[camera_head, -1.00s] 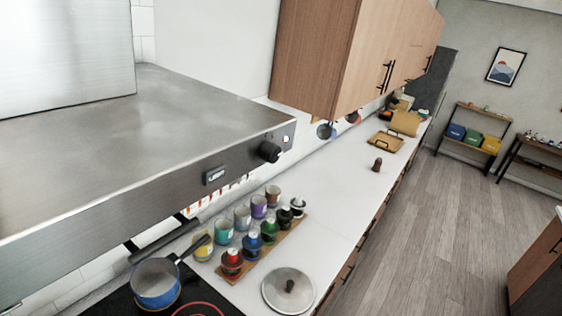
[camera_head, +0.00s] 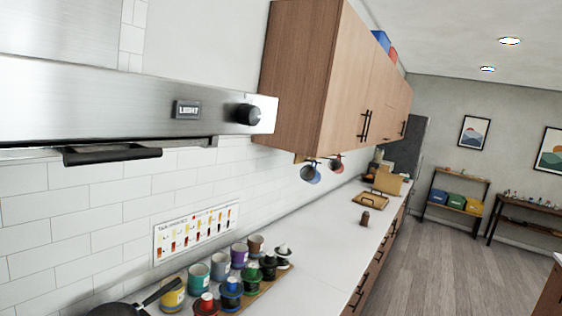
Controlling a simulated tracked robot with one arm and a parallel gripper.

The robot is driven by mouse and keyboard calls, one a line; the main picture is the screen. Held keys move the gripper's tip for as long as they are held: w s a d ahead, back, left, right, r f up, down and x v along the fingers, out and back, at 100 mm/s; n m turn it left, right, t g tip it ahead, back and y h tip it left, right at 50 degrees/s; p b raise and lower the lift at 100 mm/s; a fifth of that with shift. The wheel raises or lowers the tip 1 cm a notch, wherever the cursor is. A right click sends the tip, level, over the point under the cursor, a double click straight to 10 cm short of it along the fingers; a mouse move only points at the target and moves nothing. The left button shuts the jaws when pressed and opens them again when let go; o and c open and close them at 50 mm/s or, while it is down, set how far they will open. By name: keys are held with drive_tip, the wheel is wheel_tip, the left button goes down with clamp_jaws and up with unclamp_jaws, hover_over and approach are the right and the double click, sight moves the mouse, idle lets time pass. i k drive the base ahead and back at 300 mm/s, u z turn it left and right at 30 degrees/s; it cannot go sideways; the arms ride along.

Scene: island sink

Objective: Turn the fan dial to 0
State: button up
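The fan dial (camera_head: 249,115) is a black round knob on the front face of the steel range hood (camera_head: 110,105), near the hood's right end. A small dark panel marked LIGHT (camera_head: 187,110) sits to its left. The dial's number marks are too small to read, so I cannot tell its setting. My gripper does not show in the view, and nothing touches the dial.
A wooden wall cabinet (camera_head: 320,75) hangs just right of the hood. A black handle-like bar (camera_head: 112,155) is under the hood. The space before the dial looks clear.

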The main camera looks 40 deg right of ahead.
sight(248, 115)
drive_tip(key=z, duration=0.05)
drive_tip(key=k, duration=0.35)
drive_tip(key=z, duration=0.65)
drive_tip(key=i, duration=0.65)
